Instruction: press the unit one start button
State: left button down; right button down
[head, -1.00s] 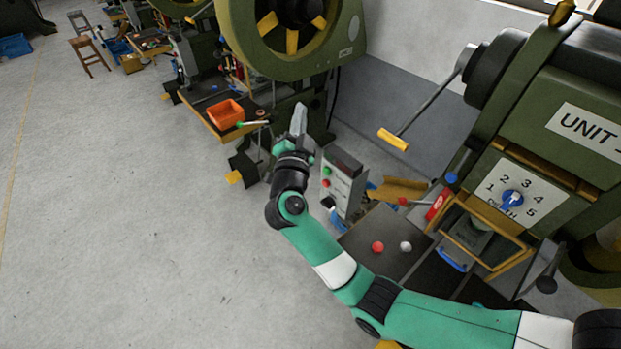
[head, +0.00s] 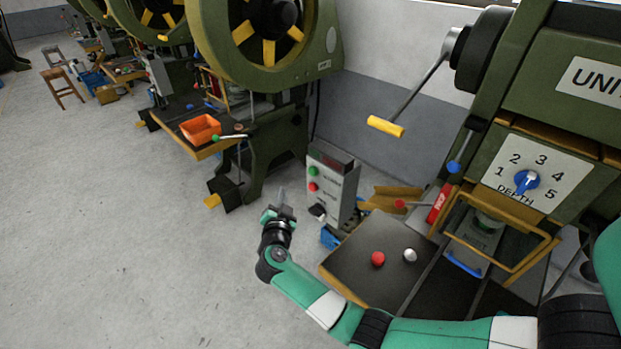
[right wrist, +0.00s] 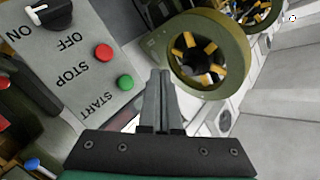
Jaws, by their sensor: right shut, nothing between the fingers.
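A grey control box (head: 340,192) stands beside the press marked UNIT, whose number is cut off in the head view. On its face are a green button (head: 313,171), a red button (head: 313,187) and a black knob (head: 317,211). In the right wrist view the green start button (right wrist: 125,82) sits by the word START, the red stop button (right wrist: 103,52) by STOP, and the knob (right wrist: 50,14) by ON and OFF. My right gripper (head: 282,197) is shut and empty, low and left of the box. Its fingertips (right wrist: 161,76) appear just right of the green button, apart from it. My left gripper is out of view.
A dark press table (head: 365,265) carries a red knob (head: 378,259) and a silver knob (head: 410,255). A yellow-handled lever (head: 386,127) hangs above the box. Another press with an orange bin (head: 201,128) stands behind.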

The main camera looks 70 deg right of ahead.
aim_at(313, 171)
jog(key=shift+d, duration=0.1)
jog(key=s+d, duration=0.3)
jog(key=d, duration=0.5)
jog(key=shift+s, duration=0.1)
jog(key=shift+r, duration=0.1)
dwell(2.0)
jog(key=shift+s+d+p, duration=0.15)
jog(key=shift+d+p, duration=0.2)
jog(key=shift+p, duration=0.5)
